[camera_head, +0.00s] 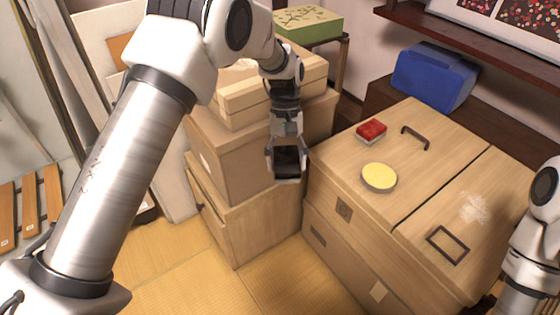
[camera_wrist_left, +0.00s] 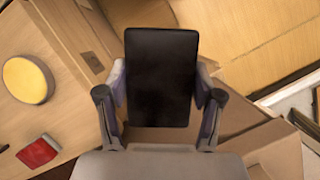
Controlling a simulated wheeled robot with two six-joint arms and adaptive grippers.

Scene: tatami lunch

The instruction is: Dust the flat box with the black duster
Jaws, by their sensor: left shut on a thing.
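My left gripper (camera_head: 287,165) is shut on the black duster (camera_head: 289,158), a dark rectangular block. It holds it in the air beside the stacked boxes, left of the large wooden chest. In the left wrist view the duster (camera_wrist_left: 161,80) sits between both fingers (camera_wrist_left: 161,105). A flat pale wooden box (camera_head: 290,90) lies on top of the brown box stack, partly hidden by my left arm. A whitish patch shows on its top near the arm. My right gripper is out of view; only part of that arm shows at the right edge.
The wooden chest (camera_head: 340,165) carries a red block (camera_head: 371,131), a round yellow-topped thing (camera_head: 379,177), a dark frame (camera_head: 447,245) and a white dusty patch (camera_head: 474,208). A blue case (camera_head: 435,75) and a green box (camera_head: 308,22) stand behind. Tatami floor (camera_head: 200,275) is open in front.

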